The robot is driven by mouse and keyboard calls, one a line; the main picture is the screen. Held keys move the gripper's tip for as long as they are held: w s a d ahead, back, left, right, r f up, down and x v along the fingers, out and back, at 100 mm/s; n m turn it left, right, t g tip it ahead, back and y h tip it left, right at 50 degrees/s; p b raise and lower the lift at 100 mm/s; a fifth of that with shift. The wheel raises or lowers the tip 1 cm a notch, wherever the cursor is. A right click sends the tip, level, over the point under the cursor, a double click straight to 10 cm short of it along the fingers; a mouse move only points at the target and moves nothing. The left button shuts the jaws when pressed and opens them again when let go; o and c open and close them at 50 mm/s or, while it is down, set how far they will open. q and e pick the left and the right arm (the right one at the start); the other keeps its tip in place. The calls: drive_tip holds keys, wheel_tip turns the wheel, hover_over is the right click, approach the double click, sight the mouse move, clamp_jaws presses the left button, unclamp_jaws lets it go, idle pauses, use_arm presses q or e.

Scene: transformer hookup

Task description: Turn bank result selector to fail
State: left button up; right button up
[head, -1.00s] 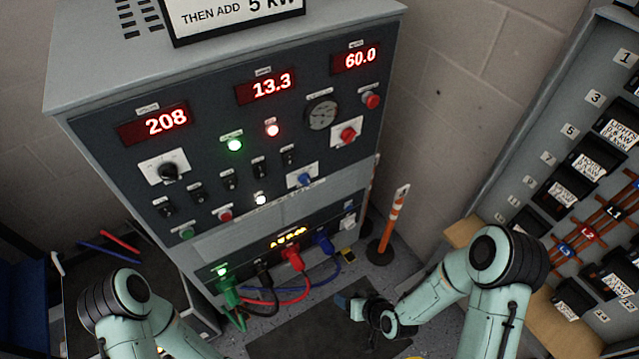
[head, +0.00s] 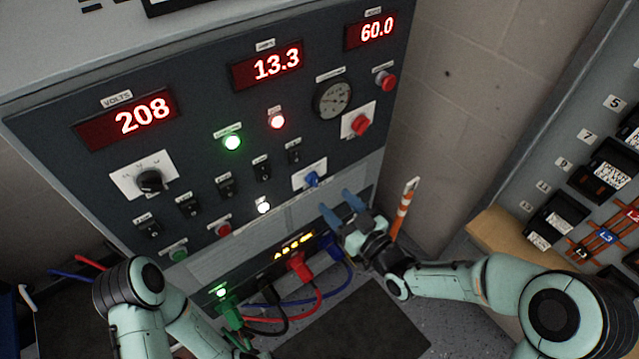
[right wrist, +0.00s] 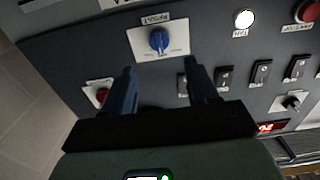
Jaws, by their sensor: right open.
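The selector is a blue knob (head: 311,179) on a white plate on the front panel of the grey cabinet.
A red knob (head: 361,124) and a red push button (head: 384,82) are above right of the selector. A white lamp (head: 264,207) and several black switches lie to its left. Cables plug in below. An orange-white post (head: 404,208) stands right of the cabinet.

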sight(317, 182)
drive_tip(key=x, duration=0.8)
drive_tip(key=shift+s, duration=0.1)
drive_tip(key=c, duration=1)
